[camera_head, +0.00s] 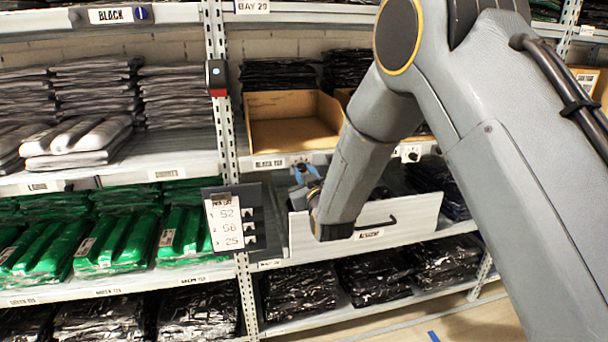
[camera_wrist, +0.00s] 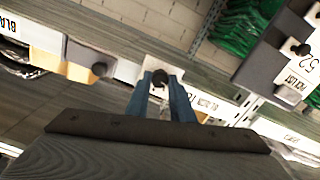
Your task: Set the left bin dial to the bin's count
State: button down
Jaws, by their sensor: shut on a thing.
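The left bin (camera_head: 264,143) is an open cardboard box on the middle shelf, and its visible inside looks empty. Below it, my gripper (camera_head: 305,174) is at the shelf edge, with blue fingers pointing at the rail. In the wrist view, the fingers (camera_wrist: 161,92) are shut on a dark round knob, the left bin dial (camera_wrist: 160,77), on a white plate. The dial's markings are too small or covered to read. A similar dial (camera_head: 411,155) on a white plate sits farther right on the same rail, below the right bin, which my arm mostly hides.
A dark panel (camera_head: 260,192) with a pick list (camera_head: 229,225) reading 52, 56, 25 and several knobs hangs left of my gripper. Shelves of folded black, grey and green garments surround.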

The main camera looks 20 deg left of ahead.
dwell(0.4)
jog(key=c, duration=1.5)
grip_release()
jog(key=shift+c, duration=0.2)
jog(key=b+v, duration=0.1)
jog(key=v, duration=0.7)
jog(key=shift+w, duration=0.1)
